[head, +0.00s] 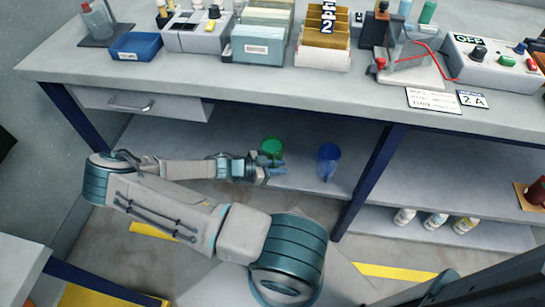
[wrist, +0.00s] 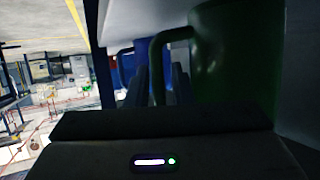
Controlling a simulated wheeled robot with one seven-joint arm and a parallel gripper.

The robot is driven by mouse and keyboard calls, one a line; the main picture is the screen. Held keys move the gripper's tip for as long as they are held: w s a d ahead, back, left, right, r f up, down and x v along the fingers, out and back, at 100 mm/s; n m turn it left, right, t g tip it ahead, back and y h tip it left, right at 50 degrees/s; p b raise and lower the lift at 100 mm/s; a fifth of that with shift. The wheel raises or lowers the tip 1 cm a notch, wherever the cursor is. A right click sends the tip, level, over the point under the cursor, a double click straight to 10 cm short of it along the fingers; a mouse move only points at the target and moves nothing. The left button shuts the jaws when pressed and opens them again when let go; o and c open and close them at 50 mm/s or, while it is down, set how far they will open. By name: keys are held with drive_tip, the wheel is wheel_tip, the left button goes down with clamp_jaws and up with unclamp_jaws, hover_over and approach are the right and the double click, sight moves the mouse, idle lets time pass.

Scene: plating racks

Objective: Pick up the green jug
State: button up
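The green jug (head: 271,147) stands on the shelf under the workbench, at the middle of the head view. In the wrist view its dark green body (wrist: 237,50) fills the upper right, with its handle (wrist: 156,62) toward the left. My gripper (head: 275,174) is beside the jug, on its near side in the head view. In the wrist view the two fingers (wrist: 160,85) are apart, with the handle showing between them. Whether they touch the handle cannot be told. The jug's lower part is hidden behind my gripper.
A blue jug (head: 328,161) stands on the same shelf to the right, and shows behind the fingers in the wrist view (wrist: 126,66). The workbench top (head: 230,80) is above the arm. A dark blue bench leg (head: 369,180) stands right of the blue jug. The shelf's left part is clear.

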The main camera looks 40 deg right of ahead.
clamp_jaws()
drive_tip(key=shift+r, duration=0.1)
